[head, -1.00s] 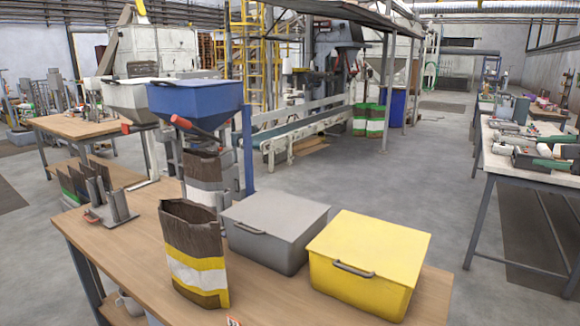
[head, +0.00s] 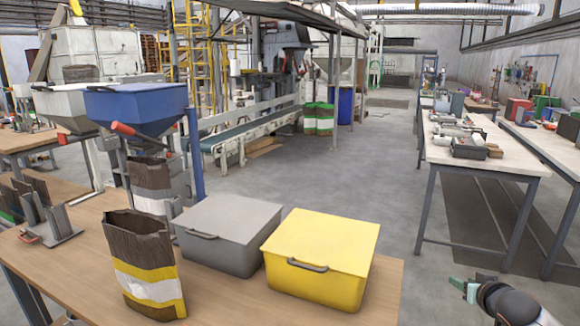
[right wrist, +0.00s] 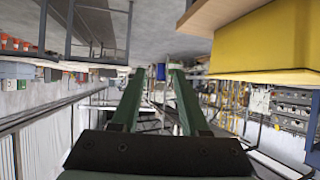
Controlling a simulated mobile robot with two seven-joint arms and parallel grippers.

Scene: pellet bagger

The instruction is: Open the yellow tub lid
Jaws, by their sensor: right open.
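The yellow tub (head: 318,275) stands on the wooden table at its right end in the head view. Its yellow lid (head: 322,239) lies flat and closed on top, with a dark handle (head: 307,265) on the front side. My right gripper (head: 463,287) is to the right of the table, apart from the tub, with its green fingers pointing left. In the right wrist view its two fingers (right wrist: 154,80) are spread with nothing between them. The yellow tub (right wrist: 270,45) shows upside down at the upper right there. My left gripper is not in view.
A grey lidded tub (head: 222,240) stands just left of the yellow one. An open brown, white and yellow bag (head: 145,270) stands at the front left. A blue hopper (head: 137,105) rises behind. A white-topped bench (head: 500,165) is at the right, with clear floor between.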

